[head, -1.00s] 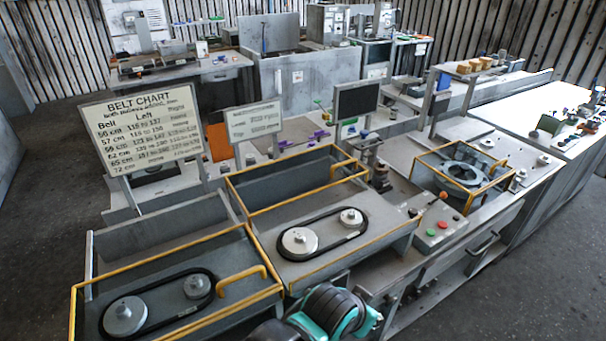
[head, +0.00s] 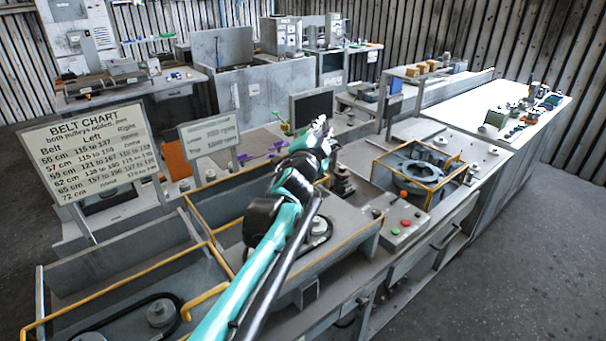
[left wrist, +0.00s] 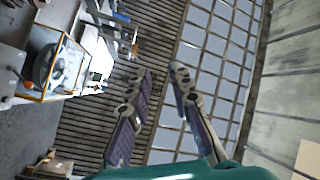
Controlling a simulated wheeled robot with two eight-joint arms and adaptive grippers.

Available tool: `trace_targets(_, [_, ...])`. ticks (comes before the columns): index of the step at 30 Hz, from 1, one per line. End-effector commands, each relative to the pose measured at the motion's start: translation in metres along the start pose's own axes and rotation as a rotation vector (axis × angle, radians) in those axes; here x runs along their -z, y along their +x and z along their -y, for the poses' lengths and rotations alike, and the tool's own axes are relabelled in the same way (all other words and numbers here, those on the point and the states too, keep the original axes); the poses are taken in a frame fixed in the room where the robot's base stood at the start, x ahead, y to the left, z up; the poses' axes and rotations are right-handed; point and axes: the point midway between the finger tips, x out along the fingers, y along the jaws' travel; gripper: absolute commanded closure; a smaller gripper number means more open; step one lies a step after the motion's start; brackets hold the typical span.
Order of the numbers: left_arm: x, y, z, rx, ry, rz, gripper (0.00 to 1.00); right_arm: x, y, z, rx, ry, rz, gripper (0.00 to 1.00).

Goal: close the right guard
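The right guard (head: 230,181), a yellow-edged grey frame, is raised at the back of the right belt housing in the head view. My left arm covers much of it, including most of its handle. The belt and pulleys (head: 320,228) below are uncovered but mostly hidden by the arm. My left gripper (head: 322,124) is above the far right end of this housing, near the dark monitor; whether it touches the guard cannot be told. In the left wrist view, its two fingers (left wrist: 162,74) are apart with nothing between them. My right gripper is not in view.
The left housing, with a yellow handle (head: 205,298), stands at the lower left. The belt chart (head: 90,150) and monitor (head: 311,106) stand behind. A control box with buttons (head: 404,222) and a yellow-framed fixture (head: 420,172) are right. Open floor lies at the right.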

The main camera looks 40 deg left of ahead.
Motion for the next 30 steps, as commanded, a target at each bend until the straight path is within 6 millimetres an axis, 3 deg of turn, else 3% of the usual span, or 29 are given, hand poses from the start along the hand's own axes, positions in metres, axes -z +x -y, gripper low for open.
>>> trace_targets(1, [-0.004,0.027,0.018,0.042,0.114,-0.071,0.80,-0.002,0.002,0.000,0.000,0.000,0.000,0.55])
trace_targets(4, [-0.008,0.064,0.034,0.083,0.355,-0.237,0.80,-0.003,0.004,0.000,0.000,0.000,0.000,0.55])
trace_targets(7, [-0.029,0.090,0.027,0.073,0.590,-0.402,0.80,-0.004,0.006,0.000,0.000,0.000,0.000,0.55])
trace_targets(9, [-0.055,0.099,0.011,0.037,0.740,-0.519,0.80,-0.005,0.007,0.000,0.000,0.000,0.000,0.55])
trace_targets(12, [-0.107,0.098,-0.021,-0.048,0.915,-0.679,0.80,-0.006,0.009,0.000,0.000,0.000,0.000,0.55])
trace_targets(15, [-0.160,0.085,-0.052,-0.146,1.027,-0.816,0.80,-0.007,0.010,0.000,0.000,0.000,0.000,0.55])
trace_targets(19, [-0.208,0.066,-0.079,-0.242,1.093,-0.929,0.80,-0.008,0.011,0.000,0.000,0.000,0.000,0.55])
trace_targets(21, [-0.223,0.058,-0.086,-0.271,1.107,-0.963,0.80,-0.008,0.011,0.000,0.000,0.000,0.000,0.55])
trace_targets(24, [-0.229,0.056,-0.094,-0.290,1.115,-0.986,0.80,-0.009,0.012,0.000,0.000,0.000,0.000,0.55])
trace_targets(30, [-0.214,0.071,-0.114,-0.291,1.114,-0.990,0.80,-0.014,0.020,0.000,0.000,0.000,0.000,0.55])
